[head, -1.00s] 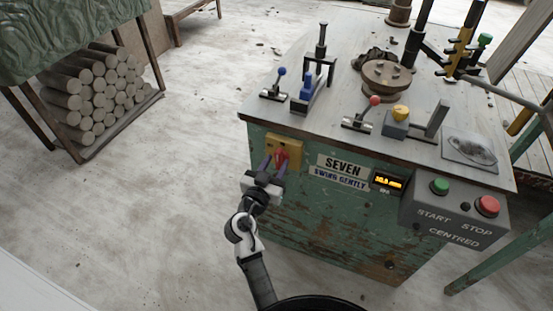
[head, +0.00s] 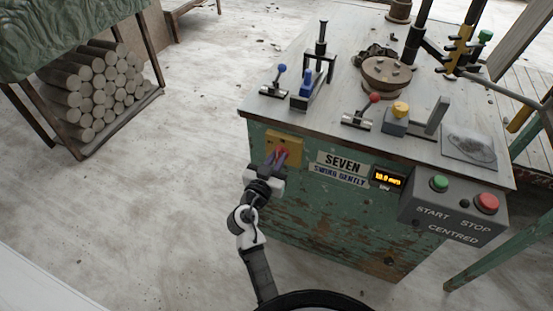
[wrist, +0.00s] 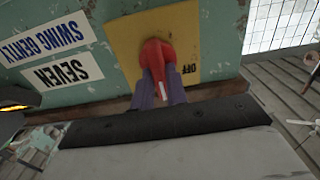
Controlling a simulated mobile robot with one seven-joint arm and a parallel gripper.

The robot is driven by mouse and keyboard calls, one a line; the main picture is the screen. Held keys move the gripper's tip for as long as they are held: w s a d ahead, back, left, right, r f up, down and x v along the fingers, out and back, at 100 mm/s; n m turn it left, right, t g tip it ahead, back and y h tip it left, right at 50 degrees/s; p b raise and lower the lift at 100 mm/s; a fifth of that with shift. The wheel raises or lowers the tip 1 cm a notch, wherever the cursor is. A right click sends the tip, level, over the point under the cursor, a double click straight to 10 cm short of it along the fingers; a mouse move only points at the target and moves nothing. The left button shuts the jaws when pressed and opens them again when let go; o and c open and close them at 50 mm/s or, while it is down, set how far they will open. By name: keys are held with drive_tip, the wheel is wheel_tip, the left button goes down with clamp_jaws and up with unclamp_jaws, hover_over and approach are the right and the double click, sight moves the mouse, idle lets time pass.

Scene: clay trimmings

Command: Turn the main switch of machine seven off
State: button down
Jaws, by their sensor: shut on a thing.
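The main switch is a red knob (head: 284,152) on a yellow plate (head: 297,143) at the upper left of machine seven's green front. My gripper (head: 277,160) is at the switch, its two purple fingers closed on either side of the red handle. In the wrist view the red knob (wrist: 158,58) sits between the fingers (wrist: 160,92), with a white mark near its tip. The word OFF shows upside down on the yellow plate (wrist: 128,35), to the right of the knob. The fingers cover part of the handle.
SEVEN and SWING GENTLY labels (head: 342,163) are right of the switch, then a lit display (head: 387,179) and a box with green (head: 439,183) and red (head: 487,203) buttons. Levers (head: 361,117) stand on top. A log rack (head: 100,90) is at left; floor between is clear.

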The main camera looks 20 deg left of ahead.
drive_tip(key=shift+n, duration=0.3)
drive_tip(key=n, duration=0.3)
drive_tip(key=shift+a+n+b, duration=0.15)
drive_tip(key=shift+n+b, duration=0.2)
drive_tip(key=shift+n, duration=0.05)
drive_tip(key=n+p, duration=0.1)
drive_tip(key=n, duration=0.3)
drive_tip(key=n+p, duration=0.1)
drive_tip(key=n, duration=0.3)
drive_tip(key=f+n+p, duration=0.1)
drive_tip(key=n, duration=0.4)
drive_tip(key=shift+a, duration=0.4)
drive_tip(key=shift+n+p, duration=0.3)
drive_tip(key=c, duration=1.4)
unclamp_jaws()
